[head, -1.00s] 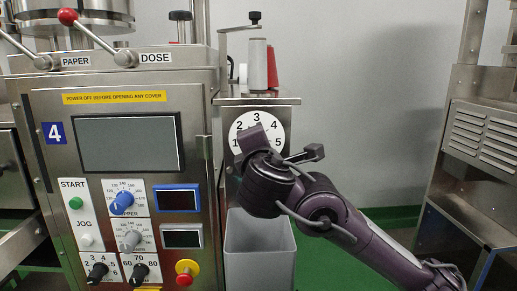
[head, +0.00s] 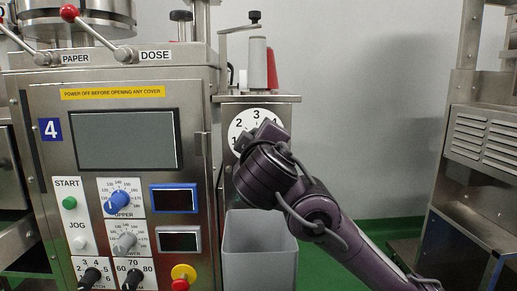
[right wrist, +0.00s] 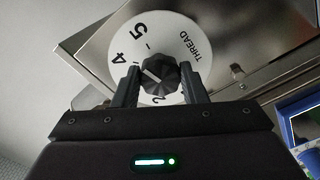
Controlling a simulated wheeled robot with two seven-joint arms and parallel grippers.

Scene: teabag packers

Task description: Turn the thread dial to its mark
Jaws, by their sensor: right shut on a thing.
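The thread dial (head: 238,124) is a white numbered disc on the steel machine, right of the control panel. In the right wrist view, its white face (right wrist: 181,32) shows THREAD, 5, 4 and part of a 2. A black faceted knob (right wrist: 160,74) stands at its centre, with a short pale line on its face, left of centre. My right gripper (right wrist: 160,72) is shut on the knob, one finger on each side. In the head view, my right gripper (head: 266,134) covers the lower right of the dial and hides the knob. The dial's target mark cannot be made out. My left gripper is not in view.
A grey bin (head: 261,255) stands below the dial. The control panel with a dark screen (head: 125,140) is to the left. A crank handle and spools (head: 257,62) sit above the dial. A steel rack (head: 480,140) stands at the right.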

